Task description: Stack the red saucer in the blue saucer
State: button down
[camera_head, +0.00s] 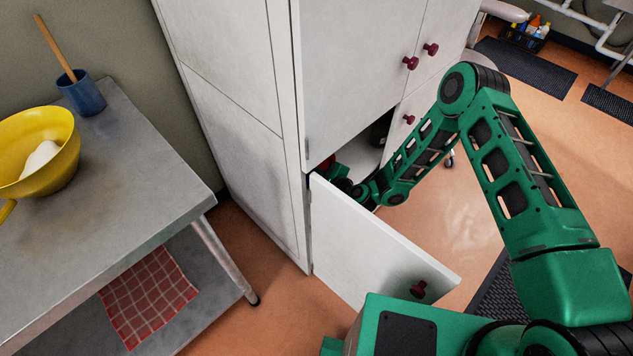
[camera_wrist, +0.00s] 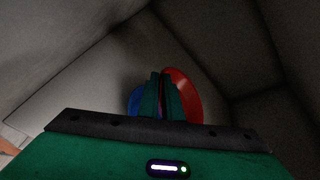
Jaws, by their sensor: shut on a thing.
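The red saucer (camera_wrist: 184,92) shows in the wrist view inside the cabinet, tilted steeply, with its rim between the fingers of my gripper (camera_wrist: 160,80). My gripper is shut on it. The blue saucer (camera_wrist: 135,102) shows behind and to the left of the fingers, partly hidden by them. I cannot tell whether the two saucers touch. In the head view my arm reaches into the lower cabinet compartment, and a bit of the red saucer (camera_head: 326,164) shows at the opening's left edge. The blue saucer is hidden there.
The white cabinet (camera_head: 240,120) has its lower door (camera_head: 365,245) swung open beside my arm. Cabinet walls close in around my gripper. A metal table (camera_head: 130,180) at left holds a yellow bowl (camera_head: 62,170) and a blue cup (camera_head: 84,94).

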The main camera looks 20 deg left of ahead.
notch_tip(320, 180, down, 7)
jog(key=shift+r, duration=0.15)
jog(key=shift+d+f, duration=0.15)
jog(key=shift+f, duration=0.1)
jog(key=c, duration=1.9)
grip_release()
jog(key=shift+f, duration=0.15)
jog(key=shift+s+r, duration=0.1)
jog(key=shift+r, duration=0.1)
jog(key=v, duration=1.1)
jog(key=shift+s+d+r, duration=0.2)
jog(key=shift+r, duration=0.05)
